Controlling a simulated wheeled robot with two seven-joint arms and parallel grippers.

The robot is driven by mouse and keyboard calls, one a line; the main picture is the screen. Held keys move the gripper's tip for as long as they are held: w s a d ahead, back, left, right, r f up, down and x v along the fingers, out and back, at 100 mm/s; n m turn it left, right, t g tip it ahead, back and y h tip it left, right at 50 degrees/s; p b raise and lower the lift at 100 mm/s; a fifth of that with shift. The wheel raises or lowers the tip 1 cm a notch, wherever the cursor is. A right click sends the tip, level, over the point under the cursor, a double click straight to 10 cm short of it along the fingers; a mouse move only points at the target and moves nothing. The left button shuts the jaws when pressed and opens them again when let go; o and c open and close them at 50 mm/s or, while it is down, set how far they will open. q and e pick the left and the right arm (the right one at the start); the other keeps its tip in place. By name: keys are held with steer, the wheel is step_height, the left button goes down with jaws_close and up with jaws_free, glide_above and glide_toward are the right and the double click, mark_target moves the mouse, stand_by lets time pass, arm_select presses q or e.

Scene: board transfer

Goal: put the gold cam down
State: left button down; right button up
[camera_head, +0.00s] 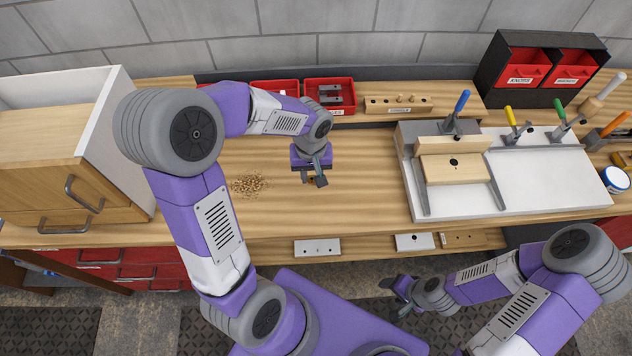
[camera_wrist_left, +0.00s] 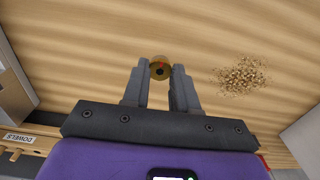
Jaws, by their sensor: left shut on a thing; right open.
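The gold cam (camera_wrist_left: 160,70) is a small round gold piece with a dark hole and a red mark. It sits between the fingertips of my left gripper (camera_head: 314,181) in the left wrist view, and the gripper is shut on it. In the head view the left gripper is over the bare middle of the wooden bench (camera_head: 360,190), and the cam is mostly hidden by the gripper. I cannot tell whether the cam touches the bench. My right gripper (camera_head: 394,292) is open and empty, low in front of the bench.
A sawdust pile (camera_head: 248,184) lies left of the left gripper. A white board (camera_head: 520,170) with a wooden fixture (camera_head: 455,165) and clamps stands to the right. Red bins (camera_head: 330,96) and a dowel block (camera_head: 398,105) line the back. A drawer cabinet (camera_head: 60,165) is at left.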

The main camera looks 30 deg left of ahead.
mark_target(311, 179)
arm_select(q)
steer(key=shift+s+f, duration=0.15)
steer(key=shift+f, duration=1.45)
step_height(311, 179, down, 3)
steer(key=shift+f+b, duration=0.1)
steer(key=shift+b, duration=0.45)
steer(key=shift+w+f, duration=0.1)
steer(key=shift+w, duration=0.1)
steer(key=shift+f, duration=0.1)
steer(key=shift+f, duration=0.1)
steer(key=c, duration=0.9)
jaws_free()
steer(key=shift+o, duration=0.2)
